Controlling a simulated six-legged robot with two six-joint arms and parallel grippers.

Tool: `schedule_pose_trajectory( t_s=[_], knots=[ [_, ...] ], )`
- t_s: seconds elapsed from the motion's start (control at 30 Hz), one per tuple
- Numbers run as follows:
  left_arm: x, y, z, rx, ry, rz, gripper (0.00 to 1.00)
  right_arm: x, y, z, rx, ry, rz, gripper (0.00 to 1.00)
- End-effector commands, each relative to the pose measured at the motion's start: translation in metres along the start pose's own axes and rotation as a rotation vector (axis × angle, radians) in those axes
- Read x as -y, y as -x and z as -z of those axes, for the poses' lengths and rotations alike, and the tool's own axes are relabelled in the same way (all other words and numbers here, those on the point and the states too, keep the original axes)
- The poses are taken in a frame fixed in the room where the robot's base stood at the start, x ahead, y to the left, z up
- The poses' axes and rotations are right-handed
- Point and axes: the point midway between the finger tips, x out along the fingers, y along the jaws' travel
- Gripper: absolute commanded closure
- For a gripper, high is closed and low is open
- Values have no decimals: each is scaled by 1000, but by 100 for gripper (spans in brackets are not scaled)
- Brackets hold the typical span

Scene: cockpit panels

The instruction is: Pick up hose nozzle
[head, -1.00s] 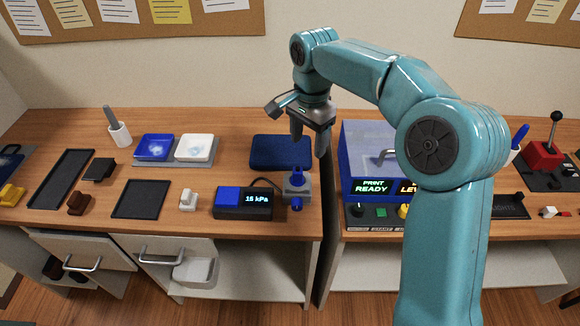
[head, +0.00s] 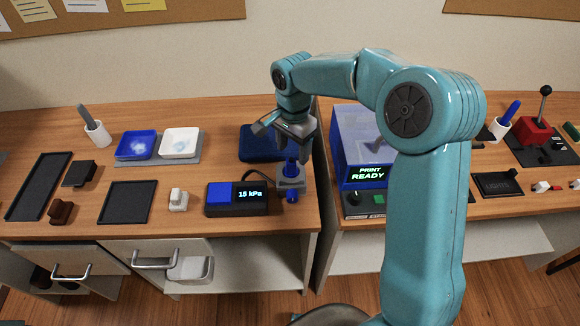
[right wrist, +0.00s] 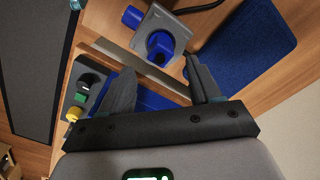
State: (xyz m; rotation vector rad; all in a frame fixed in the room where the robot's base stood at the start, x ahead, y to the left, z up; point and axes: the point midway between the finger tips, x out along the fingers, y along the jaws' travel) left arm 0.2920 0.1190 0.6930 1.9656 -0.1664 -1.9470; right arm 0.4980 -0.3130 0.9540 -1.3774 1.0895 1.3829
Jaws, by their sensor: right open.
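The blue hose nozzle (head: 291,168) stands upright in a grey holder (head: 292,184) beside the pressure gauge (head: 236,198), which reads 15 kPa. In the right wrist view the nozzle (right wrist: 160,45) shows as a round blue top in the grey holder, with a black hose near it. My right gripper (head: 293,153) is open and points down just above the nozzle. In the right wrist view its fingertips (right wrist: 160,68) are apart, with the nozzle just beyond them and nothing held. In the head view the gripper partly hides the nozzle top. My left gripper is not in view.
A dark blue pad (head: 258,143) lies behind the holder. A blue printer box (head: 361,140) reading PRINT READY stands close on the right, past a gap between the desks. Blue and white dishes (head: 180,143) sit to the left. A black tray (head: 128,204) lies further left.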

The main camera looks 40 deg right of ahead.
Motion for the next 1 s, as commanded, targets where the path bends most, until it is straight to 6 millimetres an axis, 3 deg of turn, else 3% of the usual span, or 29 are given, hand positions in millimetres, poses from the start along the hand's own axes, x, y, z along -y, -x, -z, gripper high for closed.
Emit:
schedule_pose_trajectory(
  t_s=[0.17,0.4,0.7,0.9,1.0],
  knots=[
    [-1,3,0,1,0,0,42,2,-14,-2,1,1,-3,37],
    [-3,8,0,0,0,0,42,6,-51,-4,1,0,-3,37],
    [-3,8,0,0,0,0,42,7,-57,-3,0,1,0,37],
    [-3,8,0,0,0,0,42,7,-57,-3,0,1,0,99],
    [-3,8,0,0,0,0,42,7,-56,-3,0,1,0,100]
  ],
)
